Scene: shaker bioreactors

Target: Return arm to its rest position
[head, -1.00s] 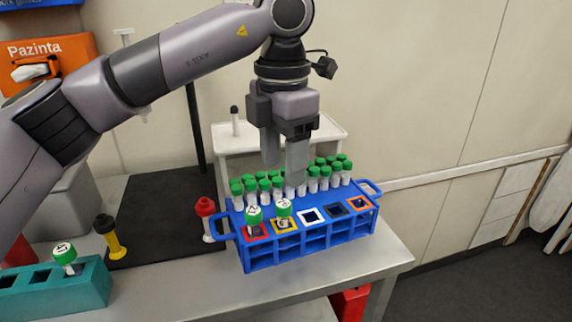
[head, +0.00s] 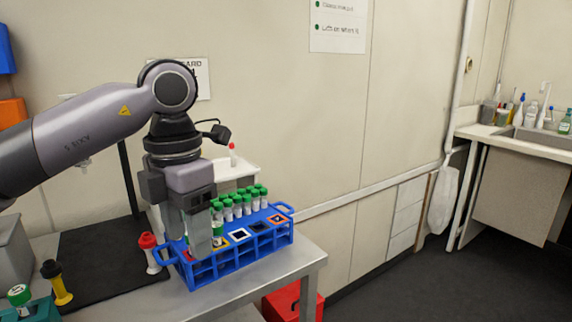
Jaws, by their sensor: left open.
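My left gripper (head: 188,236) points straight down at the left end of the blue rack (head: 240,262), with its jaws open. Its fingers cover part of the rack's left slots and the tubes there. A green-capped tube (head: 218,228) shows close beside the right finger; whether they touch I cannot tell. My left arm reaches in from the left edge. My right gripper is not in view.
Several green-capped tubes (head: 247,204) stand behind the front slots. A red-capped item (head: 149,250) and a yellow, black-topped item (head: 56,282) stand left. A white shelf (head: 236,172) is behind. Free floor lies right of the table.

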